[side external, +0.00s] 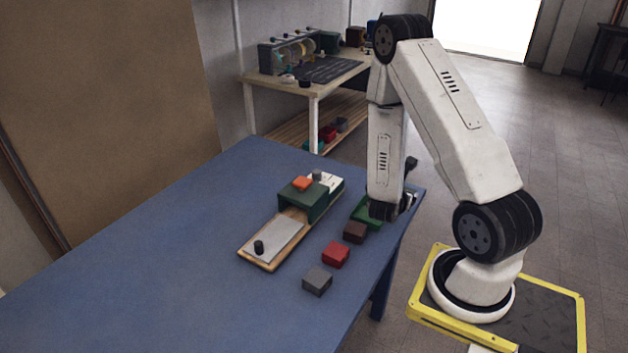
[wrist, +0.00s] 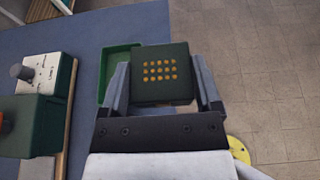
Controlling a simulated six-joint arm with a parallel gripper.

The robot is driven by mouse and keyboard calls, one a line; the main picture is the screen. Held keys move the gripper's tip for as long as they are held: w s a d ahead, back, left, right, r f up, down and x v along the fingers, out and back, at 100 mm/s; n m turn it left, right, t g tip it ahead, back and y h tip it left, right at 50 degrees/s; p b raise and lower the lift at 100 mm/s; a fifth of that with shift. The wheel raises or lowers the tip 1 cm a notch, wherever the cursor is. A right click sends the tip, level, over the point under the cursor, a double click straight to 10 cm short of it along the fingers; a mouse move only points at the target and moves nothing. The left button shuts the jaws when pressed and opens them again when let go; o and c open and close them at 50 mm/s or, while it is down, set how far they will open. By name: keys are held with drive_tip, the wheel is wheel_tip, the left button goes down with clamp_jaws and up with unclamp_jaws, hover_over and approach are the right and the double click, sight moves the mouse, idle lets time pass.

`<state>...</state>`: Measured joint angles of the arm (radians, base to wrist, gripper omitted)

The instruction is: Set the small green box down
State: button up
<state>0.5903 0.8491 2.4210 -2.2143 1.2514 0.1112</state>
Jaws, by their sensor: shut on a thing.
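My gripper (wrist: 163,85) is shut on the small green box (wrist: 161,72), a dark green block with rows of orange dots on its top. One finger is on each side of it. In the wrist view the box covers part of a brighter green tray (wrist: 117,58), and I cannot tell whether the two touch. In the side view my gripper (side external: 392,207) is low at the table's right edge, by the green tray (side external: 364,213). The box there is mostly hidden by my arm.
The left of the table is clear.

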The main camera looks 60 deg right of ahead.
drive_tip(key=w+d+f, duration=0.8)
drive_tip(key=w, duration=0.1)
drive_tip(key=shift+d+f, duration=0.25)
drive_tip(key=shift+d, duration=0.1)
drive_tip(key=shift+w+d+f, duration=0.3)
drive_tip(key=shift+w+f, duration=0.05)
drive_tip(key=shift+f, duration=0.1)
drive_tip(key=shift+w+d+f, duration=0.15)
drive_tip(key=shift+w+f, duration=0.05)
drive_tip(key=shift+f, duration=1.6)
drive_tip(key=shift+f, duration=0.15)
